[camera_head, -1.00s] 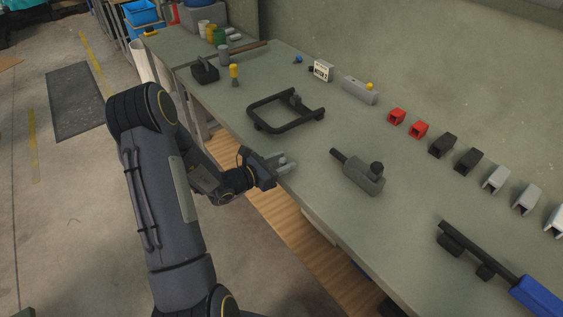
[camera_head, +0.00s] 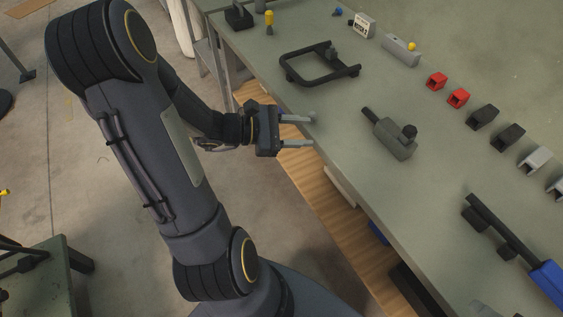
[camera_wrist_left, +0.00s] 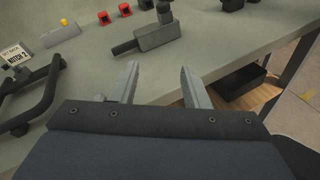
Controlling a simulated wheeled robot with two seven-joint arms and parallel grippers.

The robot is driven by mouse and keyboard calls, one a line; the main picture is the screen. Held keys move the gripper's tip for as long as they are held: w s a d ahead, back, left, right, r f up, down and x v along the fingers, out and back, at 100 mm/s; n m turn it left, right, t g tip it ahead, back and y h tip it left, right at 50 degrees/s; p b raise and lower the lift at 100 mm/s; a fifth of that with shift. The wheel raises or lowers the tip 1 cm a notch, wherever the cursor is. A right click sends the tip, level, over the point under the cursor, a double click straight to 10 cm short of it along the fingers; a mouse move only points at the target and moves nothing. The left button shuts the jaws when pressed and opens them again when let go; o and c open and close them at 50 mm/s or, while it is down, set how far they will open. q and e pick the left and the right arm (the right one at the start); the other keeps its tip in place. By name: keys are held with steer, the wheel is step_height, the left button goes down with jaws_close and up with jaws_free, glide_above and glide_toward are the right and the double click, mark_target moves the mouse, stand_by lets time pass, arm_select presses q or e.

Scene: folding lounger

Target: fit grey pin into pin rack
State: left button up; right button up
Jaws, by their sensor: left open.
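My left gripper (camera_head: 312,131) is open at the bench's front edge, its two fingers apart with nothing visible between them. It shows open and empty in the left wrist view too (camera_wrist_left: 164,80). A small pale grey spot touches or overlaps the upper fingertip in the head view; I cannot tell whether it is the grey pin. A grey block with a yellow knob (camera_head: 400,52) stands at the back of the bench, also in the left wrist view (camera_wrist_left: 60,37); I cannot tell whether it is the pin rack. My right gripper is out of view.
A black U-shaped frame (camera_head: 292,78) and a grey clamp-like part (camera_head: 394,141) lie on the bench (camera_head: 345,185). Red, black and grey brackets line the back. A black bar with a blue end (camera_head: 500,228) lies at right. The bench around the fingertips is fairly clear.

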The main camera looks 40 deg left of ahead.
arm_select(q)
steer(key=s+d+r+m+g, duration=0.4)
steer(key=s+d+m+g, duration=0.2)
steer(key=s+d+m, duration=0.3)
steer(key=s+a+m+y, duration=0.1)
steer(key=s+m+y, duration=0.5)
steer(key=m, duration=0.5)
steer(key=shift+s+m, duration=0.4)
steer(key=shift+s, duration=0.05)
steer(key=shift+o, duration=0.2)
steer(key=shift+s+a+m+y, duration=0.1)
steer(key=shift+a+m+y, duration=0.2)
steer(key=shift+m+y, duration=0.1)
steer(key=shift+o, duration=0.3)
steer(key=shift+a+r, duration=0.15)
steer(key=shift+a, duration=0.1)
steer(key=n+g+y, duration=0.4)
steer(key=n+g, duration=0.1)
steer(key=n, duration=0.6)
glide_above(313, 113)
steer(key=f, duration=0.4)
steer(key=shift+s+a, duration=0.15)
steer(key=shift+s, duration=0.15)
steer(key=shift+w+f, duration=0.15)
steer(key=shift+f, duration=0.1)
step_height(313, 113, down, 8)
steer(key=shift+w+r+p, duration=0.15)
steer(key=shift+r+p, duration=0.05)
steer(key=shift+p, duration=0.2)
jaws_close()
